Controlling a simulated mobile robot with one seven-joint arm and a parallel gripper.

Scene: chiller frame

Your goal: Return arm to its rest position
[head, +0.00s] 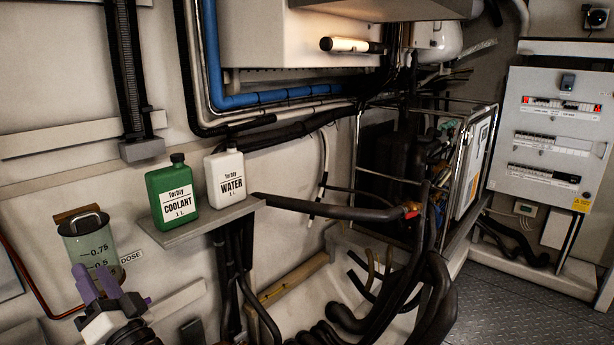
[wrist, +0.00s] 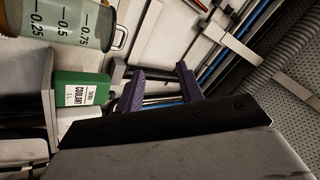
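My gripper (head: 95,279) has purple fingers and shows at the lower left of the head view, in front of the lower part of the dosing cup. In the wrist view my gripper (wrist: 160,78) has its two purple fingers apart with nothing held between them. The clear dosing cup (head: 90,241) with level marks holds greenish content. It also shows at the top left of the wrist view (wrist: 66,20). The rest of my arm is mostly out of view.
A green coolant bottle (head: 172,190) and a white water bottle (head: 226,172) stand upright on a grey shelf (head: 215,215). Black hoses (head: 425,290) crowd the lower middle. An electrical cabinet (head: 548,140) stands at right. The floor (head: 525,290) before it is clear.

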